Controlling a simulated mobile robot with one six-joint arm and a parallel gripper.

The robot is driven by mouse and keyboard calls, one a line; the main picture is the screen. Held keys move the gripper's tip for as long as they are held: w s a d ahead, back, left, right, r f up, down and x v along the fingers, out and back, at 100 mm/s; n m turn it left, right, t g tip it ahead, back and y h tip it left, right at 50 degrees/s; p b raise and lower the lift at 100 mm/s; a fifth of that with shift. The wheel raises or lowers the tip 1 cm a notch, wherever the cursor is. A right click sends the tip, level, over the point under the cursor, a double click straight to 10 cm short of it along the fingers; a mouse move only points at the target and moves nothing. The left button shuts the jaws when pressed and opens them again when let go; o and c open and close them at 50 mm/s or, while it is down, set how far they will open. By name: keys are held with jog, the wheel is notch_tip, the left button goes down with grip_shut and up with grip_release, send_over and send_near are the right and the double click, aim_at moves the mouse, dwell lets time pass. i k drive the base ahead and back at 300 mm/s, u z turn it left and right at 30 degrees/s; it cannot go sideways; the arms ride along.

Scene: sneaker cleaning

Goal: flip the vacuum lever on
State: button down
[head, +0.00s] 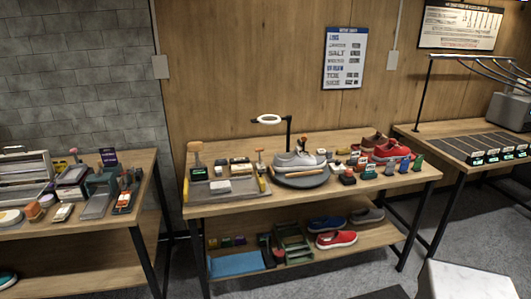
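I cannot say for sure which part is the vacuum lever. A small upright handle with a reddish-brown top (195,148) stands on a dark box at the left end of the middle workbench (300,198). A second, thinner upright with a reddish top (259,158) stands a little to its right. A grey boxy machine (509,110) sits on the right bench below a dark rail with several curved hoses or bars. No switch position is readable at this distance. My gripper is not in view.
Red shoes (392,150) and small bottles crowd the bench's right side. A left bench (140,185) holds tools. A white block (465,281) fills the lower right.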

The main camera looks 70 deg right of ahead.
aim_at(260, 149)
jog(key=z, duration=0.85)
jog(key=i, duration=0.55)
jog(key=k, duration=0.55)
jog(key=u, duration=0.1)
